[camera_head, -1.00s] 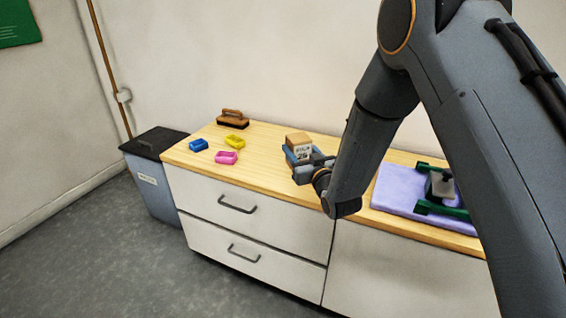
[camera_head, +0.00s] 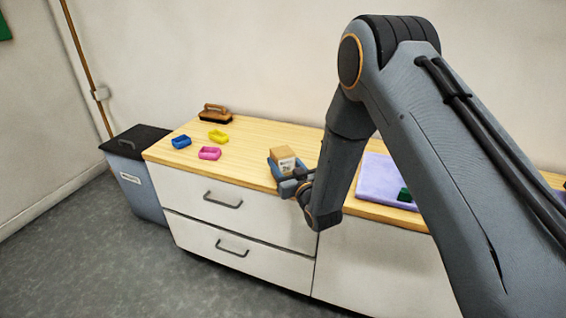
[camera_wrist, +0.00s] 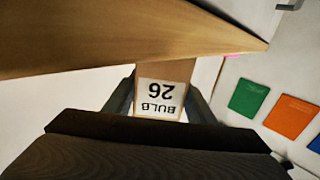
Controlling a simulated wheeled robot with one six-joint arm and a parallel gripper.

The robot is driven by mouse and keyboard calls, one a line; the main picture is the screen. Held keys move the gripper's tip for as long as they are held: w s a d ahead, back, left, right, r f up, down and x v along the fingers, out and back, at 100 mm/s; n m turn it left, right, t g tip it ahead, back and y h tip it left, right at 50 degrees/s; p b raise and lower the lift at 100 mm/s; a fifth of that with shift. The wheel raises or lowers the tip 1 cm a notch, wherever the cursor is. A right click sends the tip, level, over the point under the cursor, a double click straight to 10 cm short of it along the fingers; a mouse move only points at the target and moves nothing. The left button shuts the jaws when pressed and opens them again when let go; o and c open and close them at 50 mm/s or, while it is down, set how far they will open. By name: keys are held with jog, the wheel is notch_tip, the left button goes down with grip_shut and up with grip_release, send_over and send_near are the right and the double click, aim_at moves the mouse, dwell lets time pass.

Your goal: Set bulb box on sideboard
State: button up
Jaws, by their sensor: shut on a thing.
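The bulb box (camera_head: 284,159) is a small tan carton with a white label. In the wrist view the box (camera_wrist: 163,86) shows its label "BULB 26" upside down between the two fingers. My gripper (camera_head: 285,172) is shut on it, at the front part of the sideboard top. The sideboard (camera_head: 252,138) has a light wood top and white drawer fronts. I cannot tell whether the box touches the top. My gripper's fingers also show in the wrist view (camera_wrist: 160,98), on both sides of the box.
Blue (camera_head: 181,142), yellow (camera_head: 218,136) and pink (camera_head: 209,153) trays and a brown brush (camera_head: 215,114) occupy the left of the top. A lilac mat (camera_head: 380,180) lies right, partly behind my arm. A dark-lidded bin (camera_head: 140,175) stands left of the sideboard.

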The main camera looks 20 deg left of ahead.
jog(key=o, duration=1)
jog(key=shift+o, duration=0.2)
jog(key=shift+r, duration=0.15)
jog(key=v, duration=1.2)
jog(key=shift+d, duration=0.1)
